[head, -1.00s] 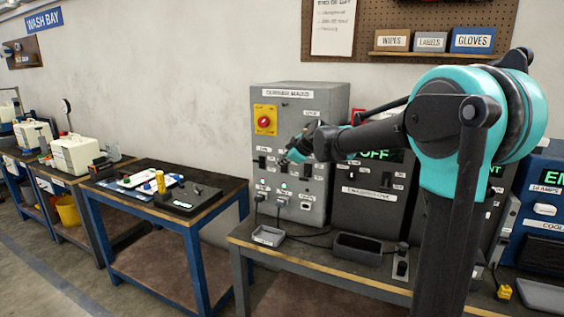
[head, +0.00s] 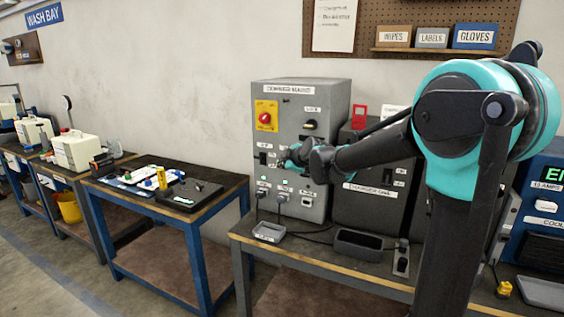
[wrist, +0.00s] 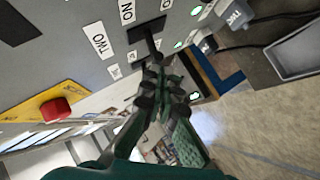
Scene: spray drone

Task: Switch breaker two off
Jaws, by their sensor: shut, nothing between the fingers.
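The grey breaker cabinet (head: 281,100) stands on the bench in the head view. In the wrist view its panel fills the top left, with a label reading TWO (wrist: 100,40) and an ON label (wrist: 127,11). Beside them is a black breaker lever (wrist: 150,42). My gripper (wrist: 157,72) is shut and empty, its fingertips just below that lever in the picture; I cannot tell whether they touch it. In the head view my gripper (head: 286,158) is at the cabinet front and hides the middle breaker area.
A red emergency button on a yellow plate (head: 265,117) sits above the breakers; its red knob (wrist: 57,108) is near my gripper in the wrist view. Plugs and cables hang below. A grey tray (head: 268,232) and dark tray (head: 358,244) lie on the bench.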

